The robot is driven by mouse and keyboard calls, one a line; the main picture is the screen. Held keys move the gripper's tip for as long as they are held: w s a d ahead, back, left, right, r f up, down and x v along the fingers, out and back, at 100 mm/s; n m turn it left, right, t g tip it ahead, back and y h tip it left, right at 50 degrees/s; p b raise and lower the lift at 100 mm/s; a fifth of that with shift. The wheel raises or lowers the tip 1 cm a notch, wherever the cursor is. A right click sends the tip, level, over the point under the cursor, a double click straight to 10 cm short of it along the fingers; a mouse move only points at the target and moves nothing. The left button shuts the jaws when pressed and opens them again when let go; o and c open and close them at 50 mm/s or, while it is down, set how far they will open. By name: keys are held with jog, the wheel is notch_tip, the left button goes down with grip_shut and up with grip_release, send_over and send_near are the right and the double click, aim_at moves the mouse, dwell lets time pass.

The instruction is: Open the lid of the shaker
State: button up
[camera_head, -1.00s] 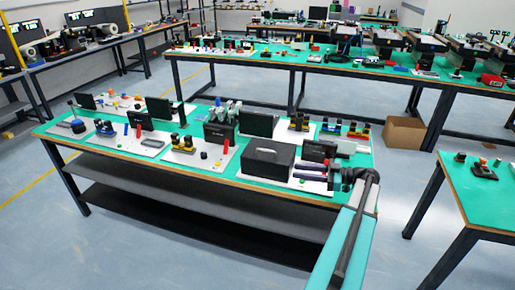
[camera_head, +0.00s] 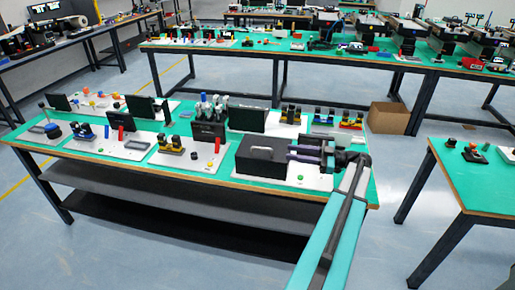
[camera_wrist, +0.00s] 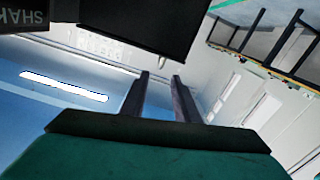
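The black box with a handle on its top, which seems to be the shaker (camera_head: 262,163), stands on a white board near the front right of the green table. Its lid appears shut. My gripper (camera_head: 290,152) is at the box's right side, fingers pointing left, near the height of its top. Whether they touch it I cannot tell. In the wrist view my gripper (camera_wrist: 160,75) is open, with a gap between its fingers and nothing in it. A dark panel with the letters "SHA" (camera_wrist: 22,18) is cut off at the top left. A dark block (camera_wrist: 150,22) is beyond the fingertips.
A black upright screen (camera_head: 247,118) stands behind the box, and a dark unit (camera_head: 208,132) with bottles behind it stands to the left. A green button (camera_head: 300,178) is on the board below the gripper. Open floor separates this table from the right table (camera_head: 475,175).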

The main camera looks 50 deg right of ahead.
aim_at(256, 147)
jog(key=shift+w+a, duration=0.15)
jog(key=shift+w, duration=0.05)
jog(key=p+x, duration=0.4)
jog(key=x, duration=0.8)
jog(key=shift+a+r, duration=0.1)
jog(key=shift+r, duration=0.05)
jog(key=shift+w+a+p, duration=0.35)
jog(key=shift+w, duration=0.2)
grip_shut()
